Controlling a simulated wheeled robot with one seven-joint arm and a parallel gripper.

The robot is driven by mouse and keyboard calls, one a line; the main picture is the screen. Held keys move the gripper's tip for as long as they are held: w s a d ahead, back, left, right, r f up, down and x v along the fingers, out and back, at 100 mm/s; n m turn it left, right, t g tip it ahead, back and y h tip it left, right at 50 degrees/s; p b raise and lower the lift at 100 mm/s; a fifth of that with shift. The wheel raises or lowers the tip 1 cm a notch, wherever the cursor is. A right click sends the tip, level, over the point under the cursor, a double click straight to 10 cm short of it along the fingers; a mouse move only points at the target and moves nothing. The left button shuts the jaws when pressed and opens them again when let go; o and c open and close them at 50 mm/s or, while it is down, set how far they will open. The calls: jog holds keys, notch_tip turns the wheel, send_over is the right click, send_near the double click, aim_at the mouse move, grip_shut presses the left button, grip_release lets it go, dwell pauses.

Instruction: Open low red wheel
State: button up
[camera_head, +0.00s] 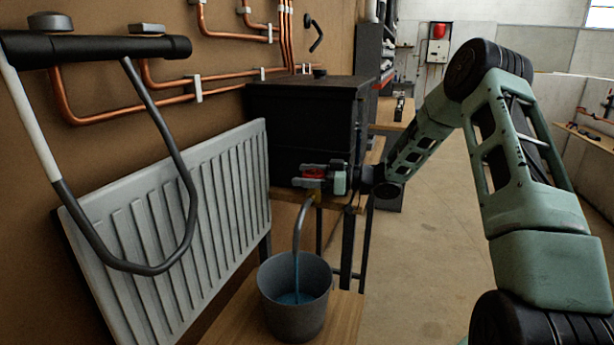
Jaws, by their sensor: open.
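The low red wheel (314,173) sits at the lower front of a black box-shaped tank (300,120). My gripper (312,175) reaches in from the right. Its jaws are open, one above and one below the red wheel, which shows between them. I cannot tell whether they touch it. A grey curved spout (302,222) hangs below the wheel. A blue stream of water (297,272) falls from it into a grey bucket (294,318). The jaws and gripper body hide part of the wheel and the valve behind it.
A white radiator (180,215) and a dark bent handle or hose (165,120) stand at the left. Copper pipes (160,95) run along the brown wall. The bucket stands on a wooden board (346,318). The floor (430,240) at right is clear.

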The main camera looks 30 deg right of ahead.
jog(key=b+v, duration=0.5)
jog(key=v, duration=1.2)
jog(key=shift+s+d, duration=0.15)
jog(key=shift+s, duration=0.05)
jog(key=shift+w, duration=0.1)
jog(key=shift+c, duration=0.2)
